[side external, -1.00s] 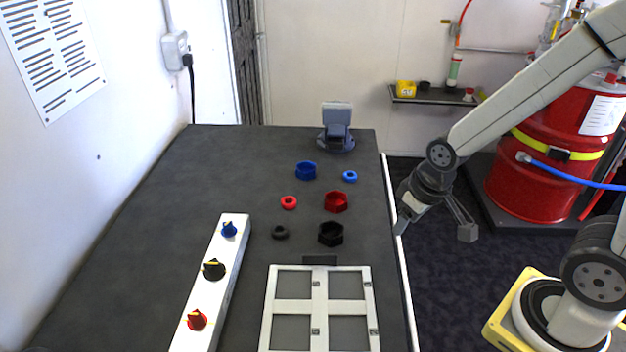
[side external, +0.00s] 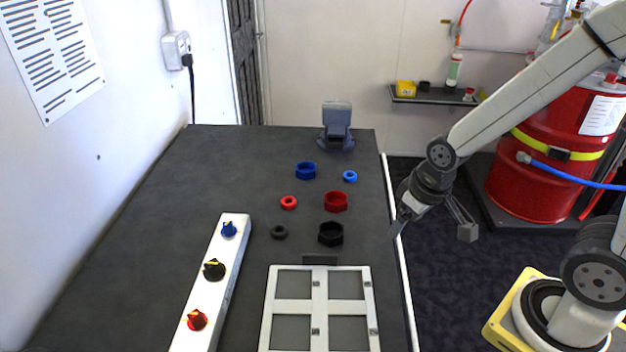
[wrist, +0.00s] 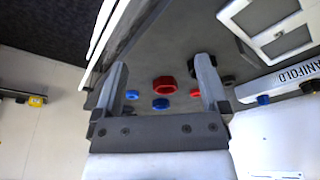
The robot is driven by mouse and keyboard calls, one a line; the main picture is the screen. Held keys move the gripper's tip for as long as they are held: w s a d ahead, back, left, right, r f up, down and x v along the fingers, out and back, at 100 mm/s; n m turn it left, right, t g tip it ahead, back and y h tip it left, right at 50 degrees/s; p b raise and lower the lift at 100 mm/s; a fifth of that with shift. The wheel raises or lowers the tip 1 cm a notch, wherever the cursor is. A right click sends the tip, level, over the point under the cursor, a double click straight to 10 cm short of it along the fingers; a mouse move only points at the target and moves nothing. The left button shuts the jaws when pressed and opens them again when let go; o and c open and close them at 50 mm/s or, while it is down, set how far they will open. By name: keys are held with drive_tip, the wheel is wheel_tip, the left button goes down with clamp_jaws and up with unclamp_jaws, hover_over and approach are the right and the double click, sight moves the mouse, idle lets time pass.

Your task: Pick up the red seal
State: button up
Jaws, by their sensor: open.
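The red seal (side external: 289,202) is a small red ring lying flat on the dark table, left of the larger red hexagonal nut (side external: 336,201). In the wrist view the red seal (wrist: 195,93) is small, close beside the right-hand finger. My gripper (side external: 432,228) is open and empty, beyond the table's right edge, well to the right of the seal. Its two fingers frame the table parts in the wrist view (wrist: 162,70). Nothing is between the fingers.
A blue nut (side external: 306,171), blue ring (side external: 350,176), black nut (side external: 331,234) and black ring (side external: 280,232) lie around the seal. A white frame (side external: 317,299) is in front, a white manifold with knobs (side external: 222,253) at left, and a grey device (side external: 337,128) behind.

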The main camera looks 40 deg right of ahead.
drive_tip(key=shift+w, duration=0.1)
drive_tip(key=m+g+y, duration=0.2)
drive_tip(key=m, duration=1.6)
approach(289, 200)
drive_tip(key=shift+w+a+f+m+g, duration=0.2)
drive_tip(key=shift+f+m+g, duration=0.1)
drive_tip(key=shift+f, duration=0.15)
drive_tip(key=shift+f, duration=0.1)
drive_tip(key=shift+a+f, duration=0.2)
drive_tip(key=shift+f, duration=1)
drive_tip(key=shift+f, duration=0.1)
drive_tip(key=shift+a+f, duration=0.25)
drive_tip(key=shift+f, duration=1)
drive_tip(key=shift+a+f, duration=0.2)
drive_tip(key=shift+f, duration=1)
drive_tip(key=shift+c, duration=0.2)
